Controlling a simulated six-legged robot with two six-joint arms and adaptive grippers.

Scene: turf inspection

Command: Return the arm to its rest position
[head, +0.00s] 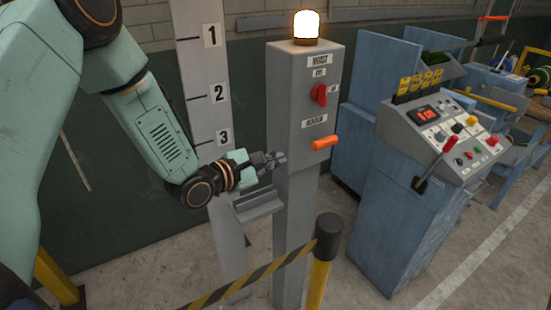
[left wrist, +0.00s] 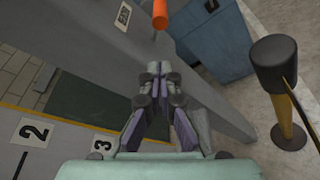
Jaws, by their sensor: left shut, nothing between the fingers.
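My left arm comes in from the left in the head view, and my left gripper (head: 277,159) is beside the front of the grey hoist post (head: 292,205). The gripper is shut and empty; its closed fingers also show in the left wrist view (left wrist: 160,72). An orange handle (head: 325,142) sticks out of the post to the right of the fingertips and apart from them. It also shows at the top of the left wrist view (left wrist: 160,14). A red knob (head: 319,94) sits above the handle. My right gripper is not in view.
A lit beacon (head: 306,27) tops the post. A numbered panel (head: 206,75) stands behind my arm. A black-topped yellow post (head: 322,265) with a striped barrier tape (head: 255,277) stands in front. A blue control console (head: 400,200) is to the right, with open floor before it.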

